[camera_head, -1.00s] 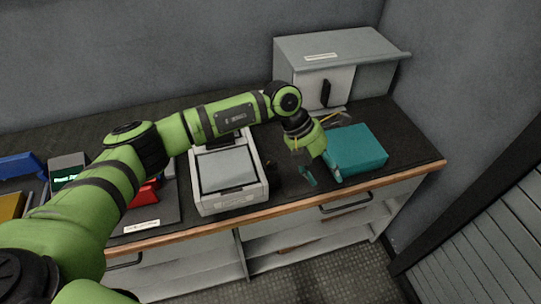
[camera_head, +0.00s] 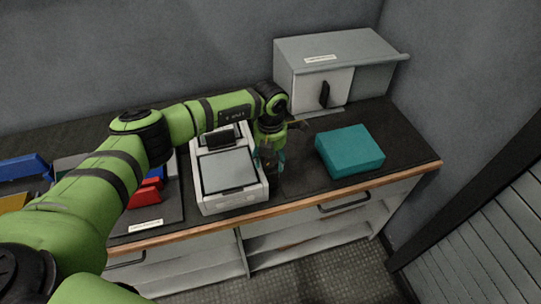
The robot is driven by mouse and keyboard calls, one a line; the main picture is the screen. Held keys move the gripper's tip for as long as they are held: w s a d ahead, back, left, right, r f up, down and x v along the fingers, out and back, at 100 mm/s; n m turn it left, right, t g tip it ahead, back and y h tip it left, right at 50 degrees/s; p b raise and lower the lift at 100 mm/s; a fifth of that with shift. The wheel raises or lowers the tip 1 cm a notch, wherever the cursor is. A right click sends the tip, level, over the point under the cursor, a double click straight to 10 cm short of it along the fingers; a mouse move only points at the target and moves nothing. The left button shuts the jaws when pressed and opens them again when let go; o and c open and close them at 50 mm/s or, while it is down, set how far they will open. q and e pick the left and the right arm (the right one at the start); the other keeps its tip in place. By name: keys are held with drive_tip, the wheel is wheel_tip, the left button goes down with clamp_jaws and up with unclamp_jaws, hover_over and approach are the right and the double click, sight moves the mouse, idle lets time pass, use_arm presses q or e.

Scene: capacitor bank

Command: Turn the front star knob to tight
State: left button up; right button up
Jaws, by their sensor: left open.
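A grey-white boxy device (camera_head: 233,203) with a pale flat top stands at the middle of the bench. My left gripper (camera_head: 268,163) points down at the right side of this device, with its teal fingertips apart. A small dark shape (camera_head: 273,177) shows at the device's right side, between and just below the fingers. It may be the front star knob, but the gripper covers most of it and its star shape and setting cannot be made out. I cannot tell whether the fingers touch it. My right gripper is not in view.
A teal box (camera_head: 350,151) lies to the right of the gripper, with clear dark bench between. A grey cabinet (camera_head: 323,89) with a black handle stands behind. Red parts (camera_head: 148,193) and a blue bin (camera_head: 22,168) are at the left. The wooden front edge (camera_head: 300,203) is close.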

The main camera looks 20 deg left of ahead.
use_arm(q)
drive_tip(key=c, duration=1.1)
drive_tip(key=shift+c, duration=0.2)
